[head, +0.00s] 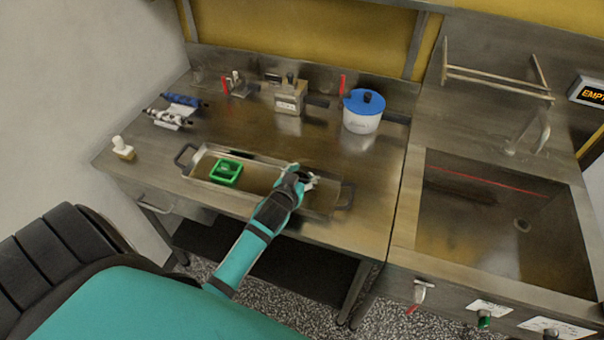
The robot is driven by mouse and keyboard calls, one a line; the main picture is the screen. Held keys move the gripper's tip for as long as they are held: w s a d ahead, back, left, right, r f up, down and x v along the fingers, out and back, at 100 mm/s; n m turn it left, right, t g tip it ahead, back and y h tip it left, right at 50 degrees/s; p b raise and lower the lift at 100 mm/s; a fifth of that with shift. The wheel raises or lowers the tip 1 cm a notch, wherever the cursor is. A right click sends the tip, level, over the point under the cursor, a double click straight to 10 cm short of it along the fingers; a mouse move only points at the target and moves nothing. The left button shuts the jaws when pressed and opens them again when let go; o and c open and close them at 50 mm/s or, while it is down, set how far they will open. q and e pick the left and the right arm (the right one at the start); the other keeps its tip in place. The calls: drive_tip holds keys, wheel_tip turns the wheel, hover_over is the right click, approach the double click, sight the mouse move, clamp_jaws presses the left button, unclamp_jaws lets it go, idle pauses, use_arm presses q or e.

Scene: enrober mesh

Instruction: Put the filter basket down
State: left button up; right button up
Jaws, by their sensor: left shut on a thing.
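My left gripper (308,180) is over the right half of a long shallow metal tray (203,157) with dark end handles. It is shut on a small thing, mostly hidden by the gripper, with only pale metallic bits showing. I take it for the filter basket, but its shape is not clear. I cannot tell whether it touches the tray. A green square open frame (226,172) sits in the tray's left half, apart from the gripper. My right gripper is not in view.
Behind the tray stand a white pot with a blue lid (362,112) and a metal box-like device (290,95). Blue (184,100) and black-and-white (168,118) rolls lie at the left, near a small pale fitting (122,147). A sink (500,230) is at the right.

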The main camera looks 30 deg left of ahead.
use_arm(q)
drive_tip(key=o, duration=1)
drive_tip(key=shift+c, duration=0.2)
drive_tip(key=o, duration=0.5)
drive_tip(key=shift+f, duration=0.1)
drive_tip(key=shift+o, duration=0.2)
drive_tip(key=shift+s+d+r, duration=0.1)
drive_tip(key=shift+s+r, duration=0.1)
drive_tip(key=shift+r, duration=0.05)
drive_tip(key=b+v, duration=0.1)
drive_tip(key=v, duration=1)
drive_tip(key=shift+s+r, duration=0.15)
drive_tip(key=shift+s, duration=0.1)
